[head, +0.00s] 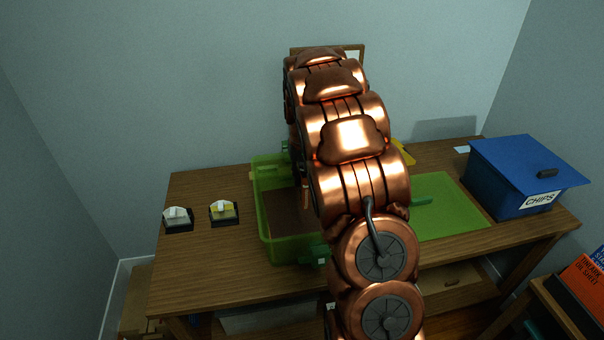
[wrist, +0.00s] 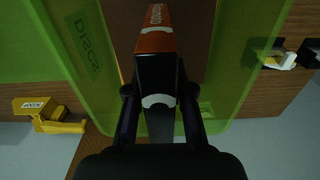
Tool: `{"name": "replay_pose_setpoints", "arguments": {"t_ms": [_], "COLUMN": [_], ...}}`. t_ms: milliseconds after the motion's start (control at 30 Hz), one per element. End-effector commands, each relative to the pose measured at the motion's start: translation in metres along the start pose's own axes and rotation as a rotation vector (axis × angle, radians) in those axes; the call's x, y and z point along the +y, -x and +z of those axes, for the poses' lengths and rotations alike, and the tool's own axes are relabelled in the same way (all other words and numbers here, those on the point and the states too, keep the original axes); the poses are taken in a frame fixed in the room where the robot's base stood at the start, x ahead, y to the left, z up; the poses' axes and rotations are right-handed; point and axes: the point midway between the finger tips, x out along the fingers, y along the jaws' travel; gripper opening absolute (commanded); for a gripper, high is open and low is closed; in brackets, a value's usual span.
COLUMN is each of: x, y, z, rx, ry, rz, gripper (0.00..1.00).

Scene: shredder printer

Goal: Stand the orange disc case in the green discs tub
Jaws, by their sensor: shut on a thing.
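The green discs tub (head: 262,235) stands on the table left of my arm in the head view. Its clear green wall (wrist: 85,45), lettered "DISCS", shows in the wrist view. My gripper (wrist: 157,95) is shut on the orange disc case (wrist: 155,42), which has an orange band and a dark body with a pale arc. The case lies over or within the tub's opening, between its side walls. I cannot tell how deep it is or whether it touches the floor. In the head view my arm hides the gripper and most of the tub's right side.
Two small holders (head: 178,219) (head: 224,212) stand left of the tub. A green mat or tray (head: 450,205) lies to the right, with a blue bin (head: 508,190) marked "CHIPS" beyond. A yellow labelled object (wrist: 50,116) shows at left in the wrist view. The table's front left is clear.

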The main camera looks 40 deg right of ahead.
Motion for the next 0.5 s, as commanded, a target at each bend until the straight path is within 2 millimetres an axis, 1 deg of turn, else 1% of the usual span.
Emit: {"name": "replay_pose_setpoints", "arguments": {"t_ms": [33, 500], "x": [0.000, -0.001], "y": [-0.005, -0.039], "z": [0.000, -0.001], "rx": [-0.001, 0.001], "ry": [0.000, 0.001], "rz": [0.000, 0.000], "gripper": [0.00, 0.00]}}
